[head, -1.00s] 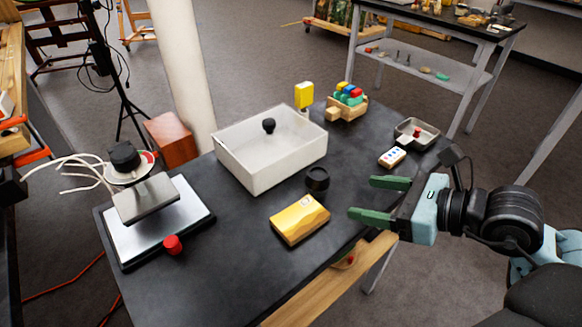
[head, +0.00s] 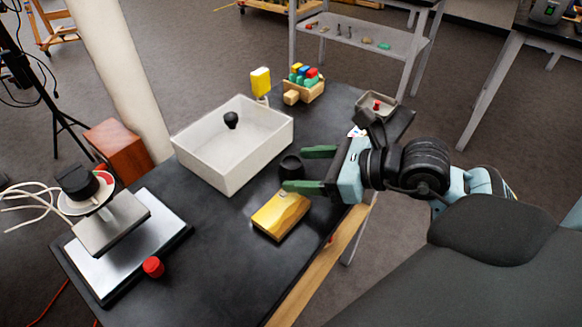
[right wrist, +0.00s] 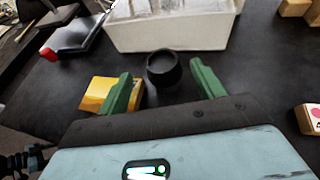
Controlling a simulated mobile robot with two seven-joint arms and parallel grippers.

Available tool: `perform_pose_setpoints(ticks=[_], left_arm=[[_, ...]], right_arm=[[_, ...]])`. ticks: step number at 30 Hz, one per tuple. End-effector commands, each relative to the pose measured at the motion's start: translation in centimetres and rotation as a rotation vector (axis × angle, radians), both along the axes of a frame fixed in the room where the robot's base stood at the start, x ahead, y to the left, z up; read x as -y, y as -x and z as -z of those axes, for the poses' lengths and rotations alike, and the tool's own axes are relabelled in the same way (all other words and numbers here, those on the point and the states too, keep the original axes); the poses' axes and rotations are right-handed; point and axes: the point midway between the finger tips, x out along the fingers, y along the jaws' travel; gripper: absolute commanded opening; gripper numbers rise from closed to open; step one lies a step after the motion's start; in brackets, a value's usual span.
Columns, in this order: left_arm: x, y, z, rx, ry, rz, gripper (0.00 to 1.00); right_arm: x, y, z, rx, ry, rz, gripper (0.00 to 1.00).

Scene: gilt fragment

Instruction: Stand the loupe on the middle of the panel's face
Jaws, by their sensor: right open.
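The loupe, a short black cylinder (head: 291,164), stands upright on the dark table just behind the gilt panel. In the right wrist view the loupe (right wrist: 163,69) is between my two green fingertips, with space on both sides. My right gripper (head: 296,170) is open and comes in from the right, its tips level with the loupe. The panel (head: 281,215) lies flat near the table's front edge, its golden face up and clear. It also shows in the right wrist view (right wrist: 97,94), partly hidden behind the left finger. My left gripper is out of view.
A white open box (head: 235,165) stands behind the loupe with a black-knobbed thing inside. A press-like device on a plate (head: 145,235) and a red knob (head: 153,266) are at left. A wooden block rack (head: 304,85) and small metal tray (head: 377,105) are farther back.

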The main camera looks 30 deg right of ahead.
Motion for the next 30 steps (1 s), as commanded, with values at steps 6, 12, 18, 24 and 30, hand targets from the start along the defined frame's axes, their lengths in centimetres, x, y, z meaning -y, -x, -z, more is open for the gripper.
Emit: perform_pose_setpoints(ticks=[6, 12, 18, 24, 30], left_arm=[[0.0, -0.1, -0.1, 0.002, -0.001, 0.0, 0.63], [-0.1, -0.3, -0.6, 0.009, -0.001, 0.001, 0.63], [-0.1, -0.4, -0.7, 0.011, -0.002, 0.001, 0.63], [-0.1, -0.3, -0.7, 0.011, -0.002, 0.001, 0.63], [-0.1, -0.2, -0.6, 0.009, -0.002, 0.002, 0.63]], right_arm=[[-0.2, -0.6, 0.2, 0.001, -0.001, 0.001, 0.68], [-1.3, -2.9, 1.1, 0.001, -0.002, 0.0, 0.68], [-2.3, -4.2, 1.9, 0.0, -0.001, 0.0, 0.68], [-2.3, -4.3, 2.0, 0.0, 0.0, 0.001, 0.68], [-2.3, -4.2, 2.0, 0.0, 0.0, 0.001, 0.48]])
